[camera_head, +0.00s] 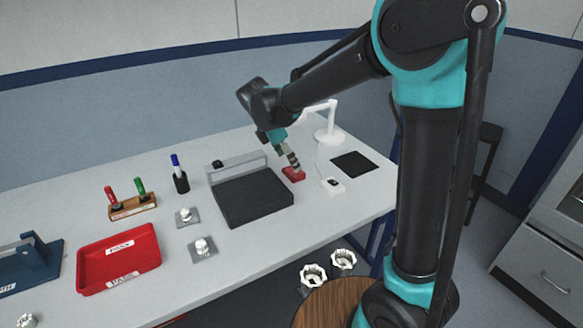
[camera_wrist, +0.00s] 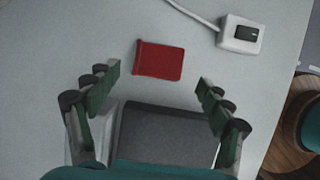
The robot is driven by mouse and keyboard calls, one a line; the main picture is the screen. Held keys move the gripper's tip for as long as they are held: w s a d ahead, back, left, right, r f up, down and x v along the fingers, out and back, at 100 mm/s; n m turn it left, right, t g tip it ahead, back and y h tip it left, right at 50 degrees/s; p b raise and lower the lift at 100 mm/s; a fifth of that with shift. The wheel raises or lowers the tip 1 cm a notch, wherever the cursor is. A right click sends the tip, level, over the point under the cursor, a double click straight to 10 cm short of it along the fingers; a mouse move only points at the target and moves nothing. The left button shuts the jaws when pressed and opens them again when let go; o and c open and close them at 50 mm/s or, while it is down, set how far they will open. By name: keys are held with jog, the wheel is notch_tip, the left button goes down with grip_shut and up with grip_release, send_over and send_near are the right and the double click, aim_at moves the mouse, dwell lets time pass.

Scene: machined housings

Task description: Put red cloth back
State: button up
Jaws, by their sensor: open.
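The red cloth (camera_head: 291,174) lies flat and folded on the grey table, just right of the dark block with a grey back bar. In the wrist view the cloth (camera_wrist: 160,61) is fully visible, a small red rectangle. My gripper (camera_head: 292,163) points down over the cloth in the head view and hides part of it. In the wrist view my gripper (camera_wrist: 158,78) is open, with its fingers either side of the cloth's near edge. Nothing is between the fingers, and the cloth appears to lie beneath them.
A dark block (camera_head: 252,199) stands left of the cloth. A small white device (camera_head: 333,186) is close on its right; a black mat (camera_head: 354,164) and white lamp (camera_head: 329,135) are further back. A red tray (camera_head: 118,259) and pen holder (camera_head: 133,206) stand left.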

jog(key=v, duration=0.7)
